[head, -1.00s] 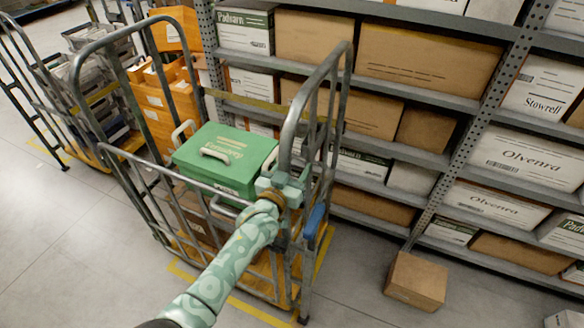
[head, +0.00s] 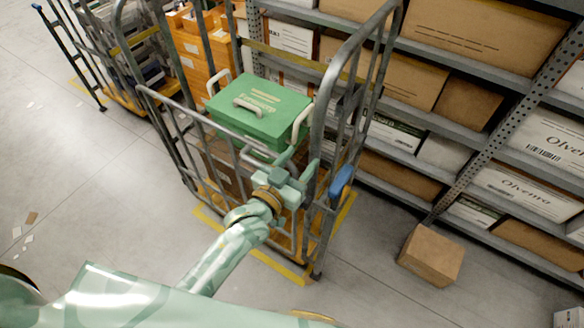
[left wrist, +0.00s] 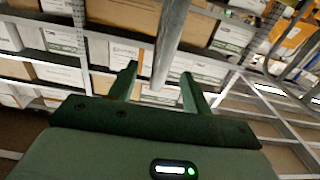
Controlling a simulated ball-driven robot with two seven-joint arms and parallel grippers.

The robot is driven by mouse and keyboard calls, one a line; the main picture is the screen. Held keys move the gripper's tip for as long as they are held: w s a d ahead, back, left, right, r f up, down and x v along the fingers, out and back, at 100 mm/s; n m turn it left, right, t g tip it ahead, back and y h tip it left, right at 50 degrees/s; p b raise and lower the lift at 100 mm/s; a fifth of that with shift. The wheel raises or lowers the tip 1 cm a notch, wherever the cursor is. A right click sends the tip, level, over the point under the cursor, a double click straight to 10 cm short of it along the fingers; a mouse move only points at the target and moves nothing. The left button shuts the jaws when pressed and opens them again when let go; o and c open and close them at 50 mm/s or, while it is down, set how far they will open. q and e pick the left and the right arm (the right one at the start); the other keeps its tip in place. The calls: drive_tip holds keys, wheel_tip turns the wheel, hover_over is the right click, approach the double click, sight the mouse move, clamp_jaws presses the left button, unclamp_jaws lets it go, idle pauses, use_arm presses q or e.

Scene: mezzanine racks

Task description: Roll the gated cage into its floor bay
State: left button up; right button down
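The grey tubular cage (head: 322,112) stands on the floor with a green lidded case (head: 262,108) inside and a low barred panel across its front. A blue part (head: 342,180) sits on its right side. Yellow floor lines (head: 277,267) run around the cage's base; its front right foot is close to the line's corner. My left gripper (head: 301,166) is at the cage's front right upright. In the left wrist view, its two fingers (left wrist: 159,88) are apart, with a grey tube (left wrist: 172,45) between them; contact cannot be told. My right gripper is not in view.
Racks with cartons (head: 470,40) stand behind and to the right. A loose brown carton (head: 431,255) lies on the floor right of the cage. Another cage (head: 125,55) stands at the upper left with orange bins (head: 196,60) nearby. The floor at left is clear except for small scraps (head: 24,232).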

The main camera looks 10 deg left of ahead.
use_arm(q)
drive_tip(key=shift+v, duration=1.3)
drive_tip(key=shift+w+a, duration=0.1)
drive_tip(key=s+a+f+g+y+b, duration=0.1)
drive_tip(key=s+a+f+g+b, duration=0.2)
drive_tip(key=f, duration=0.9)
drive_tip(key=s+a+f+g+y+b, duration=0.25)
drive_tip(key=s+f, duration=0.35)
drive_tip(key=f, duration=0.6)
drive_tip(key=s+a+f+g+b, duration=0.2)
drive_tip(key=s+f+g, duration=0.15)
drive_tip(key=f, duration=0.95)
drive_tip(key=s+a+f+g+y+b, duration=0.1)
drive_tip(key=s+a+f+g+b, duration=0.2)
drive_tip(key=s+f+b, duration=0.4)
drive_tip(key=s+a+f+g+y+b, duration=0.1)
drive_tip(key=s+a+f+g+b, duration=0.3)
drive_tip(key=s+f, duration=1.6)
drive_tip(key=s+a+b, duration=0.1)
drive_tip(key=b, duration=0.2)
drive_tip(key=shift+s+f+y+b, duration=0.35)
drive_tip(key=shift+s, duration=0.05)
drive_tip(key=shift+a, duration=0.1)
